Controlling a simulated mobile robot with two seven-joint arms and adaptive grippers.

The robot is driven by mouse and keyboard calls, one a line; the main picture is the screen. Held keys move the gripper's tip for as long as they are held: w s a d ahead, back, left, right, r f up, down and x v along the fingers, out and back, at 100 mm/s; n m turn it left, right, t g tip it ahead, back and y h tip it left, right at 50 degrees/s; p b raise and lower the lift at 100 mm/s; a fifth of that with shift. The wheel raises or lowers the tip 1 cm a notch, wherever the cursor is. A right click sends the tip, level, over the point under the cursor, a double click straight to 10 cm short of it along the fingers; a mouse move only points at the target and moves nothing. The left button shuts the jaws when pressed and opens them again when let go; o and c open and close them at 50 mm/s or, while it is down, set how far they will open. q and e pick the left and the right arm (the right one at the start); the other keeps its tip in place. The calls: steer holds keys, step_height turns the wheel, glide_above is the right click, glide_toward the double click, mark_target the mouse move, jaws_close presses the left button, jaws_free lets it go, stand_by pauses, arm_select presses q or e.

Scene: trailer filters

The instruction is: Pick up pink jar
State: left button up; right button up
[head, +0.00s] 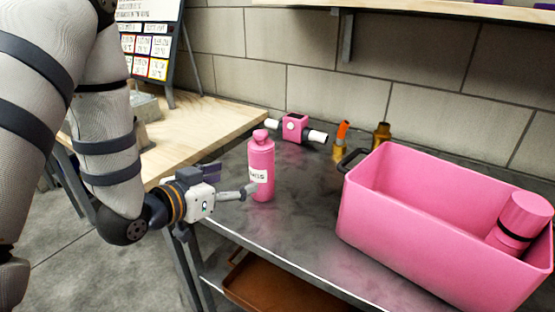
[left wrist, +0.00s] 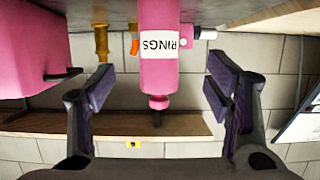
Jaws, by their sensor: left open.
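The pink jar (head: 261,165) stands upright near the left end of the grey metal worktop, with a white label on its side. In the left wrist view, which appears upside down, the jar (left wrist: 158,72) shows its narrow cap and a label reading RINGS. My left gripper (head: 238,191) is open at the jar's left side in the head view, low near the label. In the left wrist view the jar lies between the two spread fingers, with a visible gap on each side. My right gripper is in neither view.
A large pink bin (head: 405,222) with a pink cylinder (head: 520,222) inside stands to the right. Behind the jar are a pink housing with white ends (head: 295,128), an orange-tipped item (head: 341,140) and a brass fitting (head: 381,136). A wooden bench (head: 190,135) adjoins on the left.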

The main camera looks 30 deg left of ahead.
mark_target(255, 176)
arm_select(q)
steer(key=x, duration=0.3)
steer(key=b+x, duration=0.1)
steer(key=x, duration=0.3)
steer(key=f+x, duration=0.1)
steer(key=x, duration=0.3)
steer(key=shift+s, duration=0.1)
steer(key=shift+w, duration=0.25)
steer(key=shift+r, duration=0.2)
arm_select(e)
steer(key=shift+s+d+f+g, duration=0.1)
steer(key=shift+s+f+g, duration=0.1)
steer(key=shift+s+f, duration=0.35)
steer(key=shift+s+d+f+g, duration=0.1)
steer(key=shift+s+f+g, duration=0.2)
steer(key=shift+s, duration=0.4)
arm_select(q)
steer(key=c, duration=1.3)
